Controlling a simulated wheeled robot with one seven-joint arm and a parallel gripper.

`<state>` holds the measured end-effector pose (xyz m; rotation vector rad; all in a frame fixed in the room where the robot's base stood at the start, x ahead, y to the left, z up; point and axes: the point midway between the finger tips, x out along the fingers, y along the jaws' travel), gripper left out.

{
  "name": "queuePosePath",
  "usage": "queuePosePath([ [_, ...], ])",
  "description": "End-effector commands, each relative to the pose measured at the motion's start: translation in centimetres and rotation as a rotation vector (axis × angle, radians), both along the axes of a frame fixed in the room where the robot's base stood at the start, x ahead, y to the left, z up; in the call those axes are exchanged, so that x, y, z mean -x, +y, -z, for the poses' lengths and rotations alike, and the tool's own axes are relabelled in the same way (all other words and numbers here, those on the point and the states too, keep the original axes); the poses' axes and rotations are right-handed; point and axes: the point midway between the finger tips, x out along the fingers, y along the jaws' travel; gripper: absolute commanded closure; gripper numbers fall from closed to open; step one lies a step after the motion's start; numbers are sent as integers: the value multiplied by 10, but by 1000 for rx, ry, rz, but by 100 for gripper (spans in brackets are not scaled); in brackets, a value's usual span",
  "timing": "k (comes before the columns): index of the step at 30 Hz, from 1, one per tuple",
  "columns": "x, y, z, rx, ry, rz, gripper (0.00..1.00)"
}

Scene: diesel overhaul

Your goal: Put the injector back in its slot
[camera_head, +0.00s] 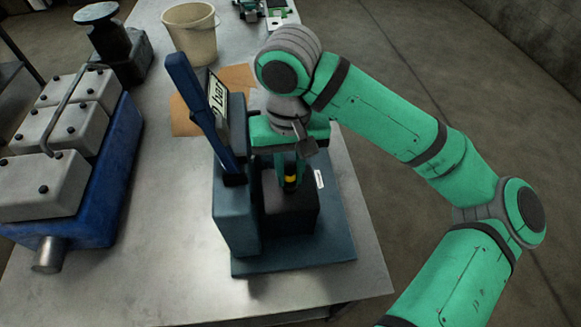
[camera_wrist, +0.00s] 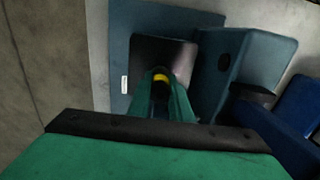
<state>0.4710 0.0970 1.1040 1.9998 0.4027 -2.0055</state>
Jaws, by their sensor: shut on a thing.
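My gripper (camera_head: 290,165) is over the dark block of the blue-grey bench device, pointing down. It is shut on the injector (camera_head: 290,181), a dark, slim part with a yellow band. In the wrist view the yellow band of the injector (camera_wrist: 160,77) shows between the green fingers. The injector's lower end meets or sits in the top of the dark block (camera_head: 292,212); I cannot tell how deep. Most of the injector is hidden by the fingers. The blue engine (camera_head: 110,175) with grey covers stands at the left; no empty injector slot is clearly visible.
The device has a blue lever (camera_head: 200,105) and a tilted display reading "bar" (camera_head: 218,105), close left of my gripper. Behind are a cream bucket (camera_head: 190,35), a brown sheet (camera_head: 185,115) and a dark round-topped part (camera_head: 100,40). The metal table (camera_head: 165,260) is clear at front left.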

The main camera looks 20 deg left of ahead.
Motion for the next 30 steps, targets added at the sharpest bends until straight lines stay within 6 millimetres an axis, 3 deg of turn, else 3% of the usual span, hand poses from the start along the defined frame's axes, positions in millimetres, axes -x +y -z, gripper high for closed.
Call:
queuePosePath([
  [25,-1,-3,7,0,-1,4,100],
  [26,-1,-3,7,0,-1,4,77],
  [27,-1,-3,7,0,-1,4,67],
  [28,-1,-3,7,0,-1,4,60],
  [30,-1,-3,7,0,-1,3,60],
])
